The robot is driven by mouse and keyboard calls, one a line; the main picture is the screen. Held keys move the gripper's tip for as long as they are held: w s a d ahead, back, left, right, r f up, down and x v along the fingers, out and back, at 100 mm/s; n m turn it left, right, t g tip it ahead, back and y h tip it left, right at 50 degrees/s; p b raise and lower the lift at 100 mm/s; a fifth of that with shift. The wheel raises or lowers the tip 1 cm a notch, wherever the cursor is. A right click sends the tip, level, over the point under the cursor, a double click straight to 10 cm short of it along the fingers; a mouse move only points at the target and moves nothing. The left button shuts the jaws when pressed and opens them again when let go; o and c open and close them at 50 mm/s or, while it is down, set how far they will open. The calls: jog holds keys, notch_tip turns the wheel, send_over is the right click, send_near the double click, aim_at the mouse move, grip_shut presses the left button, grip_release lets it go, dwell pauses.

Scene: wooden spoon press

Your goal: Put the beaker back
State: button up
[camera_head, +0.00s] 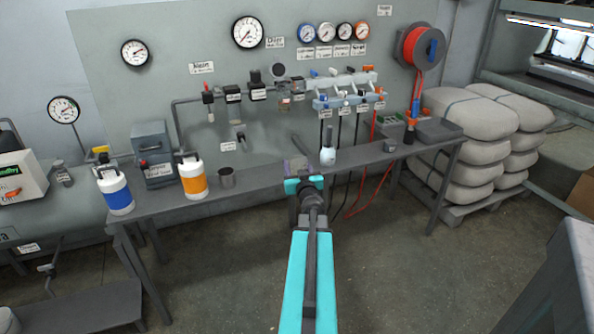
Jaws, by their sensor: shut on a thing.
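My gripper (305,184) is at the front edge of the grey bench, seen from behind along my turquoise arm. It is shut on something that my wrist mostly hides. A small pale grey-purple patch (296,166) shows just beyond it; I cannot tell if this is the beaker or something on the bench. A white rounded vessel (328,156) stands just right of my gripper.
The grey bench (262,186) carries an orange-and-white canister (193,177) and a grey box (153,155) on the left. A blue-and-white canister (115,191) is farther left. Valves and gauges line the wall panel behind. Stacked sacks (466,150) stand right. Bench space between cup and gripper is clear.

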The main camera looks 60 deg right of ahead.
jog(key=shift+s+d+f+b+x, duration=0.1)
jog(key=shift+s+d+f+x, duration=0.25)
jog(key=shift+x, duration=2.1)
jog(key=shift+s+d+f+b+x, duration=0.15)
jog(key=shift+s+d+x, duration=0.25)
jog(key=shift+x, duration=2.05)
jog(key=shift+s+d+f+b+x, duration=0.1)
jog(key=shift+s+d+f+x, duration=0.25)
jog(key=shift+x, duration=2.15)
jog(key=shift+r, duration=0.1)
jog(key=shift+w+d, duration=0.2)
jog(key=shift+d, duration=0.15)
jog(key=shift+f+b, duration=0.6)
jog(key=shift+f, duration=1.2)
jog(key=shift+f, duration=0.15)
jog(key=o, duration=1.1)
